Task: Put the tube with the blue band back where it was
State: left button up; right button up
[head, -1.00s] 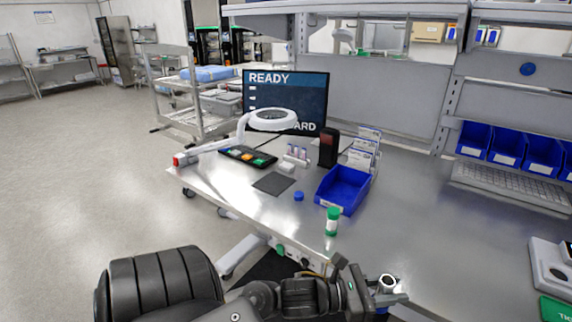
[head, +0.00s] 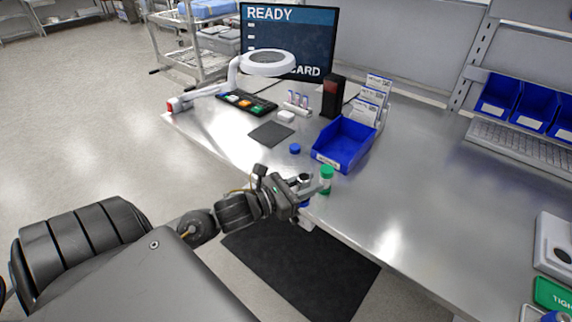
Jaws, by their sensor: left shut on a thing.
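My left gripper (head: 307,190) is at the table's front edge, shut on a tube (head: 304,178). The tube's open-looking top shows above the fingers and a patch of blue shows below them; the fingers hide its middle. I take it for the tube with the blue band. A green-capped tube (head: 326,180) stands upright on the table just right of the fingertips; I cannot tell whether they touch. A blue cap (head: 295,149) lies on the table behind the gripper. My right gripper is not in view.
A blue bin (head: 340,158) stands behind the green-capped tube. A small rack with several tubes (head: 297,101), a dark mat (head: 271,134), a white block (head: 286,117), a button panel (head: 246,103) and a ring lamp (head: 266,64) are farther back. The table's right middle is clear.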

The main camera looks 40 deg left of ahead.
pick_arm(q)
jog(key=w+a+r+n+t+y, duration=0.1)
jog(key=w+a+r+n+y, duration=0.2)
jog(key=a, duration=0.8)
jog(key=shift+m, duration=0.3)
jog(key=shift+w+a+f+p, duration=0.95)
jog(key=shift+w+f, duration=0.55)
jog(key=shift+w, duration=0.4)
jog(key=shift+w+a+f+p, duration=0.95)
jog(key=shift+w+f, duration=0.55)
jog(key=shift+w, duration=0.35)
jog(key=shift+w+a+f+p, duration=0.95)
jog(key=shift+w+f, duration=0.55)
jog(key=shift+w, duration=0.4)
notch_tip(320, 180, down, 3)
jog(key=shift+a+r, duration=0.1)
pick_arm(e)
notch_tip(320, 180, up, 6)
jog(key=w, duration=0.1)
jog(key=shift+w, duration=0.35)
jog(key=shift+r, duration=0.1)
